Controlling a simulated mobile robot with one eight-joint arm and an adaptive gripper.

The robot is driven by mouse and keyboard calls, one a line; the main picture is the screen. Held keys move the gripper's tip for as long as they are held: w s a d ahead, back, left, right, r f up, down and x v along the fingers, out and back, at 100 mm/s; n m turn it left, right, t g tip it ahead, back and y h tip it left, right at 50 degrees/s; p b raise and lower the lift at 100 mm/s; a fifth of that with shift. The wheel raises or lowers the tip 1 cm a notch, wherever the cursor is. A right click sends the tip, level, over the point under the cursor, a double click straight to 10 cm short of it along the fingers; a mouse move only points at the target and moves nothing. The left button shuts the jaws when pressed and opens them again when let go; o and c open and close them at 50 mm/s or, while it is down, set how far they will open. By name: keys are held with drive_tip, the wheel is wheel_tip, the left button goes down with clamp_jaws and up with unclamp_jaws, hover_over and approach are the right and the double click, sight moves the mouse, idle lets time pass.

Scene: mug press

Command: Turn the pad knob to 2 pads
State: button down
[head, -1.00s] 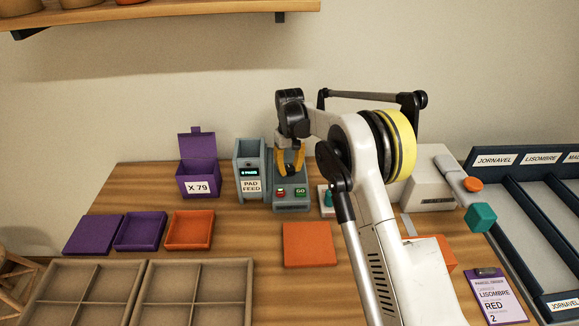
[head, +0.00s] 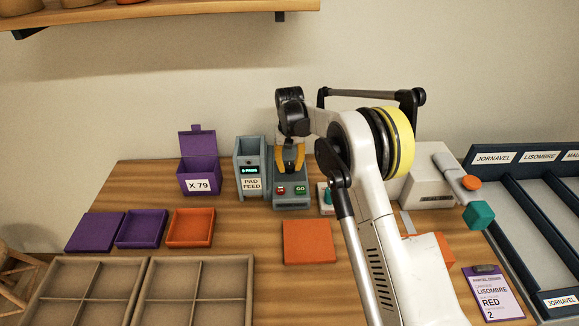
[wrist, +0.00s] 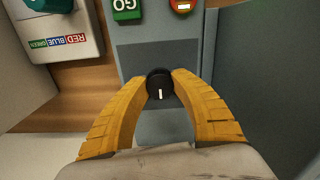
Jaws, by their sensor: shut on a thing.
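The black pad knob (wrist: 159,82) has a white mark that points down toward my gripper in the wrist view. My gripper (wrist: 159,88) has its yellow fingers shut on the knob from both sides. In the head view my gripper (head: 290,165) reaches down onto the grey machine (head: 291,204), and the knob is hidden there. The pad feed unit (head: 250,155) stands on the left of the machine with a small lit display (head: 250,169). The display's digit is too small to read surely.
A green GO button (wrist: 126,8) and a red button (wrist: 182,5) are close to the knob. A box with a RED, BLUE, GREEN label (wrist: 58,41) stands beside the machine. An order card (head: 492,293) reads Lisombre, RED, 2. A purple X 79 box (head: 199,176) stands left.

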sight(289, 165)
drive_tip(key=c, duration=1)
unclamp_jaws()
wheel_tip(289, 165, up, 12)
drive_tip(key=shift+r, duration=0.1)
